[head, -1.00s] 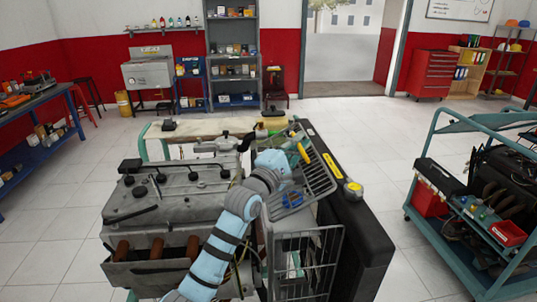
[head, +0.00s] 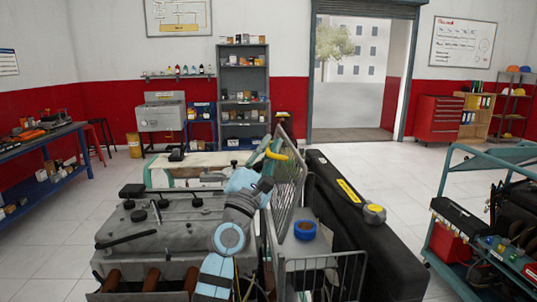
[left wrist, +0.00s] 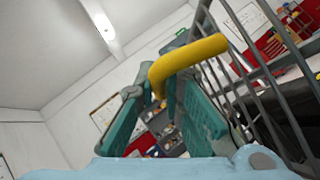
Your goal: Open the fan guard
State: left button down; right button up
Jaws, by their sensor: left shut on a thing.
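The fan guard (head: 289,182) is a grey wire grille on the engine trainer, between the engine block and the long black radiator. It stands steeply upright and shows edge-on in the head view. Its yellow handle (head: 277,156) is at the upper left. My left gripper (head: 266,147) is shut on this handle. In the left wrist view the yellow handle (left wrist: 185,58) passes between the teal fingers (left wrist: 160,103), with the grille bars at the right. A blue ring (head: 305,229) shows beside the guard's lower part. My right gripper is not in view.
The engine block (head: 170,225) is left of the guard. The black radiator (head: 370,245) is at its right, with a yellow label. A lower wire grille (head: 325,275) stands in front. Another trainer cart (head: 480,215) is at the far right, with clear floor between.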

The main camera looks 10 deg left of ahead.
pick_arm(q)
jog(key=shift+s+a, duration=0.15)
jog(key=shift+a, duration=0.35)
